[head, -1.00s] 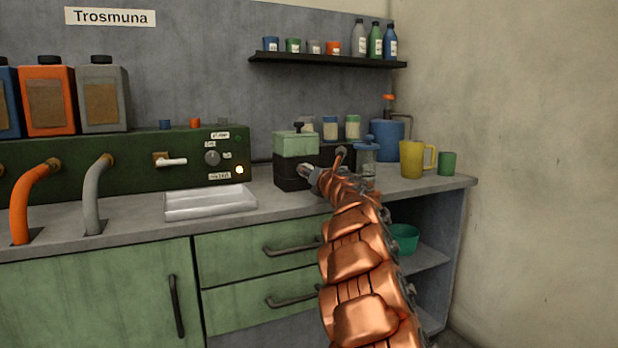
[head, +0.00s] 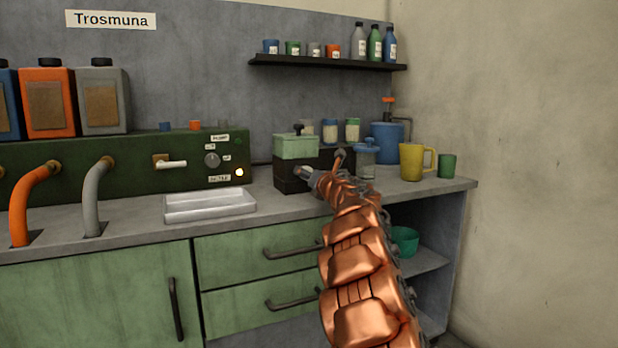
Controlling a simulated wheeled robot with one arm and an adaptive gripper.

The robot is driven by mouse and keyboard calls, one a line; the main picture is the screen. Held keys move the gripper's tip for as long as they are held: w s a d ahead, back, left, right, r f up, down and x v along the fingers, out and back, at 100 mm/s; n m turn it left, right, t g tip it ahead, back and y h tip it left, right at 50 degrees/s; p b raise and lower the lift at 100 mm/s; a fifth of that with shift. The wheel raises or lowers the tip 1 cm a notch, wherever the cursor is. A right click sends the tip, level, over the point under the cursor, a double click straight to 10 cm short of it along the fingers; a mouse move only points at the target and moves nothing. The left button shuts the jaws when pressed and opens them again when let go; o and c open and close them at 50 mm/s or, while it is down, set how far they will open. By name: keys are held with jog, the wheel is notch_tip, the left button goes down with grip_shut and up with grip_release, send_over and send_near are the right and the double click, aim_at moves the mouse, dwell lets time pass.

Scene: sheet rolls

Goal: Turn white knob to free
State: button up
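On the dark green panel (head: 130,165) at the back of the counter, a small round grey dial knob (head: 212,160) sits among several white labels, whose words are too small to read. A white lever handle (head: 172,164) on a brass fitting sticks out to the left of the dial. No plainly white round knob shows. My gripper (head: 307,174), at the end of the copper arm, is to the right of the dial, in front of the dark box with the green lid (head: 295,148). It is small and seen from behind, so its fingers and any contact are unclear.
A white ribbed tray (head: 208,206) lies below the panel. Orange (head: 30,205) and grey (head: 95,195) hoses curve down at left. A glass jar (head: 366,160), yellow mug (head: 412,162) and green cup (head: 447,166) stand at right. A shelf (head: 325,61) hangs above.

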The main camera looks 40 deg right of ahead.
jog(key=shift+s, duration=0.1)
jog(key=v, duration=1.2)
dwell(0.8)
